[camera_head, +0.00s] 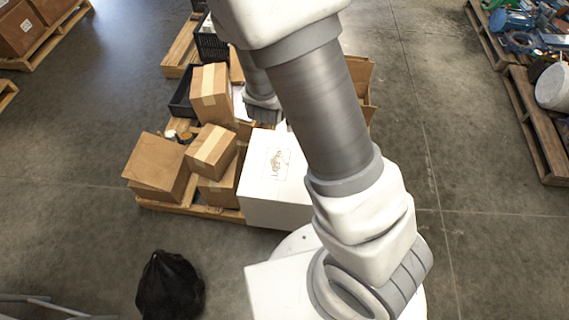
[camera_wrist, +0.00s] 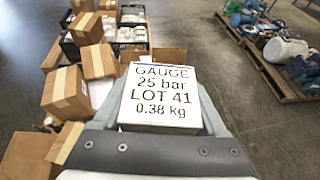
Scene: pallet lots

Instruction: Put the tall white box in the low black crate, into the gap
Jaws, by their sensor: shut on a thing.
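My gripper (camera_wrist: 160,108) is shut on the tall white box (camera_wrist: 160,95), with one finger on each side. The box's near face reads "GAUGE 25 bar LOT 41 0.38 kg". In the head view my arm hides most of the gripper, and I cannot make out the held box there for certain. The low black crate (camera_wrist: 67,51) lies ahead and to the left in the wrist view, with several white boxes in it. Its edge also shows in the head view (camera_head: 180,106), partly behind a carton. The held box hides part of the crate, and I cannot make out the gap.
A tall carton (camera_wrist: 98,62) stands in front of the crate. Smaller cartons (camera_head: 211,150) and a big white box (camera_head: 272,185) crowd the pallet's near side. A taller black crate (camera_head: 211,45) stands behind. A black bag (camera_head: 170,286) lies on the floor.

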